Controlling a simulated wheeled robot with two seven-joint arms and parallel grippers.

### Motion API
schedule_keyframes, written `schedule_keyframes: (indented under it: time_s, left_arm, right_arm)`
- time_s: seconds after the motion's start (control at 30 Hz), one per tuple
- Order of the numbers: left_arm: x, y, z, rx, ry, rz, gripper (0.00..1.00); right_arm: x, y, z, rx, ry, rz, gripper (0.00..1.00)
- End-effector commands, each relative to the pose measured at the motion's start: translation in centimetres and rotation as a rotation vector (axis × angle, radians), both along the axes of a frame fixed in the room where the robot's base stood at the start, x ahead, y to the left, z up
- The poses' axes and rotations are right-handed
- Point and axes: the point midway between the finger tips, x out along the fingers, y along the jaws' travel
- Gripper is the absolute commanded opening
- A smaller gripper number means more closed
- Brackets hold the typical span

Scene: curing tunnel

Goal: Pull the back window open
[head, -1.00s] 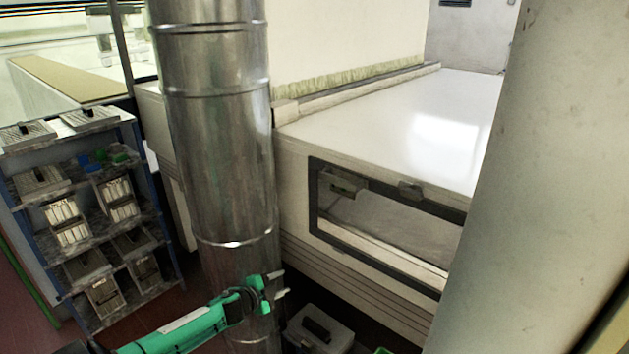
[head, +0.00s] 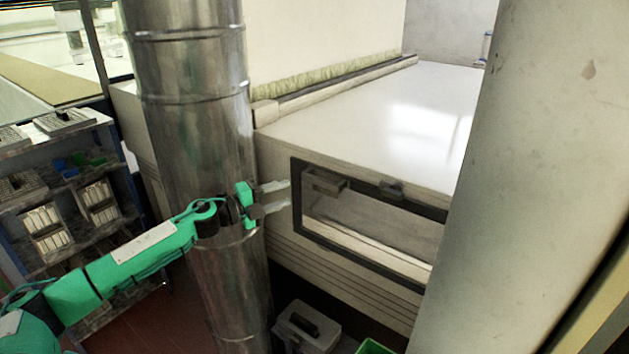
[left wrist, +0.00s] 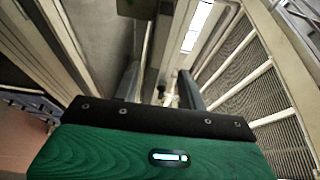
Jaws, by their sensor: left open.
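The back window is a dark-framed pane (head: 372,219) in the side of the large white tunnel housing. A bracket-like handle (head: 324,183) sits at its upper left corner, and a small dark latch (head: 392,189) is on its top edge. The window looks closed. My left gripper (head: 279,197) is open and empty, in front of the steel pipe in the picture, with its fingertips just left of the window frame. I cannot tell its depth from the frame. In the left wrist view the open fingers (left wrist: 160,88) point away from the camera with nothing clearly between them. My right gripper is not in view.
A thick steel pipe (head: 190,110) stands left of the window. A beige column (head: 545,150) blocks the right side. A shelf rack (head: 70,190) with boxes is at the left. A grey case (head: 308,328) and a green bin (head: 374,347) are on the floor below.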

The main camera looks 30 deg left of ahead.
Motion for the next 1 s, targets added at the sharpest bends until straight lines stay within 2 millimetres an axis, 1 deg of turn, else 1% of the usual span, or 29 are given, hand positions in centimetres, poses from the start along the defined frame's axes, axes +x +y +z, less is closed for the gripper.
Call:
schedule_keyframes:
  time_s: [0.03,0.17,0.5,0.6,0.8,1.0]
  left_arm:
    - [0.6,-0.3,0.4,-0.003,-0.002,0.001,0.42]
    - [2.0,-1.2,0.5,-0.003,-0.002,0.001,0.42]
    - [6.6,-3.9,0.5,-0.005,-0.001,0.001,0.42]
    - [7.7,-4.5,0.3,-0.003,0.001,0.001,0.42]
    - [9.0,-5.3,0.1,-0.001,0.000,0.001,0.42]
    - [9.2,-5.4,-0.1,-0.001,0.001,0.001,0.42]
  right_arm:
    - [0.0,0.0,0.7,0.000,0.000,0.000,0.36]
    - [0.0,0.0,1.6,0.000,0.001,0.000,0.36]
    - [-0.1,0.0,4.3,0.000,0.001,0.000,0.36]
    - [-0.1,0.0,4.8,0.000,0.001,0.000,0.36]
    - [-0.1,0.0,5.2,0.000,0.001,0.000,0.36]
    - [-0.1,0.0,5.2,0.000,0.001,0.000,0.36]
